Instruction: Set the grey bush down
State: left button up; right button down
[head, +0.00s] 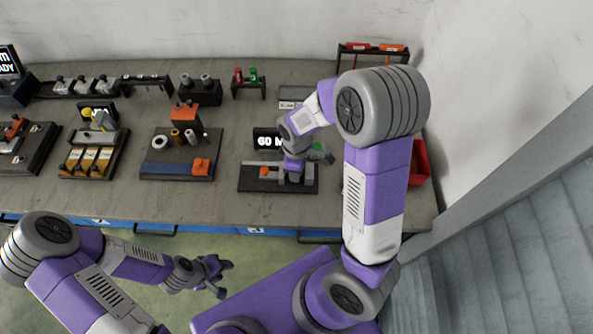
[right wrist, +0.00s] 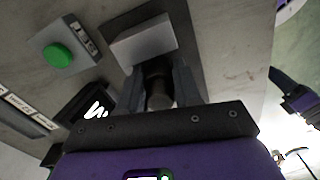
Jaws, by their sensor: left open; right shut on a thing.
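My right gripper (head: 294,172) is over the dark station (head: 250,186) with the lit display (head: 268,141), at the front right of the bench. In the right wrist view its fingers (right wrist: 160,92) are shut on the grey bush (right wrist: 160,100), which shows as a dark grey round piece between them. A light grey block (right wrist: 143,38) lies just beyond the fingertips; I cannot tell whether the bush touches it. In the head view the bush is hidden by the gripper. My left gripper (head: 226,279) is open and empty, in front of the bench and off its edge.
A dark board (head: 177,171) with a white ring, small bushes and orange parts lies left of the station. A green button (right wrist: 57,56) on a grey box is close by. A red bin (head: 419,163) stands at the right. Bare bench shows between the boards.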

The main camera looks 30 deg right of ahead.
jog(key=shift+f, duration=0.3)
jog(key=shift+f, duration=0.1)
jog(key=shift+f, duration=0.15)
jog(key=c, duration=0.8)
grip_release()
jog(key=shift+w, duration=0.1)
jog(key=shift+w+r, duration=0.1)
jog(key=shift+r, duration=0.55)
jog(key=r+p, duration=0.3)
jog(key=r, duration=0.8)
jog(key=shift+s+r, duration=0.15)
jog(key=shift+s, duration=0.05)
